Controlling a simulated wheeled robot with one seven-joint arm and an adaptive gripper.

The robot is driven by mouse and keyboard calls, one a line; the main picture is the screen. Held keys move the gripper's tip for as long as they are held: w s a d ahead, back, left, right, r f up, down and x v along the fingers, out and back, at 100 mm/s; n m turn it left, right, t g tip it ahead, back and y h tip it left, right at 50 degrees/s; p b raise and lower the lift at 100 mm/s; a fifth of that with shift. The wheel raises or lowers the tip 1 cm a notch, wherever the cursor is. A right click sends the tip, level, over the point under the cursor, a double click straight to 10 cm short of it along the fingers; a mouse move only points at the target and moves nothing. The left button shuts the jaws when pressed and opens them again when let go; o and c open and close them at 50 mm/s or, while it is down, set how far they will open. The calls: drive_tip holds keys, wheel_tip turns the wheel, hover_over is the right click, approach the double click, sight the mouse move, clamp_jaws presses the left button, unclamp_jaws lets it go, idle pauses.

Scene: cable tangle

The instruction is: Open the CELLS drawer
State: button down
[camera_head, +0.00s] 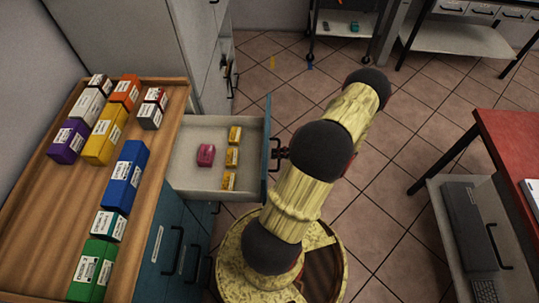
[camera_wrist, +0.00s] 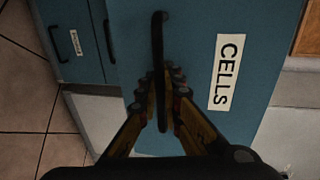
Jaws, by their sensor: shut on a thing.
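The CELLS drawer (camera_wrist: 190,45) has a blue front with a white label (camera_wrist: 226,72) reading CELLS and a dark bar handle (camera_wrist: 157,35). My gripper (camera_wrist: 163,95) is shut on that handle, its fingers on either side of the bar in the wrist view. In the head view the drawer (camera_head: 188,178) stands pulled out from the wooden-topped cabinet (camera_head: 60,215). It holds a pink item (camera_head: 206,155) and several small yellow boxes (camera_head: 232,155). My gripper (camera_head: 281,153) is at the outer side of its front; the handle is mostly hidden there.
Coloured boxes, such as a blue one (camera_head: 125,176), stand on the cabinet top. Other blue drawers (camera_head: 170,240) below look shut. A red-topped table (camera_head: 510,150) stands at the right. Tiled floor (camera_head: 395,180) is clear between it and my arm.

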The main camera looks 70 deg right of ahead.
drive_tip(key=shift+s+d+f, duration=0.1)
drive_tip(key=shift+s+d, duration=0.05)
drive_tip(key=shift+s, duration=0.55)
drive_tip(key=c, duration=2)
unclamp_jaws()
drive_tip(key=v, duration=1.2)
drive_tip(key=shift+d, duration=0.1)
